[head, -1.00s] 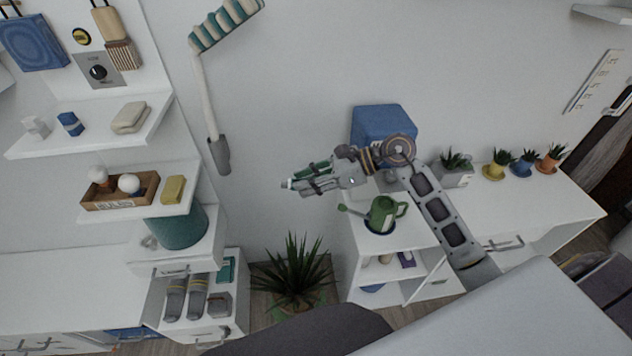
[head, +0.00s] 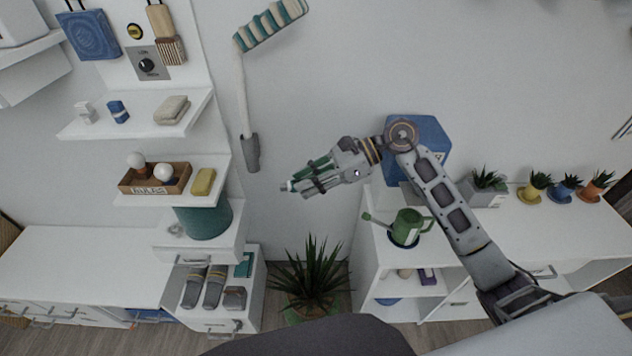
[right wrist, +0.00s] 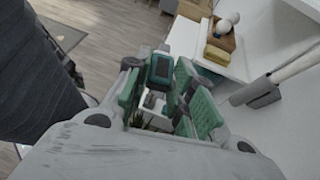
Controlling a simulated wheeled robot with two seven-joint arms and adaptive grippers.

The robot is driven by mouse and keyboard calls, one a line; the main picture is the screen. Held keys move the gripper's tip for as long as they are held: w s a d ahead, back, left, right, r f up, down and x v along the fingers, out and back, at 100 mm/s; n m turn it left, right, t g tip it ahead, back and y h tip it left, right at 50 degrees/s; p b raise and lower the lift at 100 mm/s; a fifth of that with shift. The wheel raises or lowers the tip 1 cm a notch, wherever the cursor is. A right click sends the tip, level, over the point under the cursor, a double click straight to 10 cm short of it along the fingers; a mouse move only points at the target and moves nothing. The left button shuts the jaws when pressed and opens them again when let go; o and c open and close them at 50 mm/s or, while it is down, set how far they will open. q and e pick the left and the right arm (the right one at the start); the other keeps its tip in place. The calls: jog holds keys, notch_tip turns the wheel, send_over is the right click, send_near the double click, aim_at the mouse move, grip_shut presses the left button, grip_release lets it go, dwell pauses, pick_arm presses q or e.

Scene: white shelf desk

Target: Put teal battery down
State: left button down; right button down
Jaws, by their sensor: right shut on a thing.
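My right gripper (head: 304,180) is up in front of the bare wall, pointing left, between the shelves and the blue box. It is shut on the teal battery (head: 289,187), whose small end shows at the fingertips. In the right wrist view the teal battery (right wrist: 160,68), with a dark end face, sits between the green-padded fingers (right wrist: 170,95). The fingers hide part of it. It touches no shelf or surface below. My left gripper is not in view.
An open drawer (head: 214,318) at lower left holds grey flashlights (head: 203,288) and a teal item (head: 244,265). Shelves hold a bulb crate (head: 153,190) and a yellow sponge (head: 204,182). A plant (head: 312,275) stands below. A watering can (head: 406,227) and a blue box (head: 432,140) are right.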

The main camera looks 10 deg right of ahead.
jog(key=shift+a+r+n+g, duration=0.4)
jog(key=shift+a+g, duration=0.05)
jog(key=shift+a, duration=0.3)
jog(key=shift+a+r+n+g, duration=0.4)
jog(key=shift+a+g, duration=0.05)
jog(key=shift+a, duration=0.25)
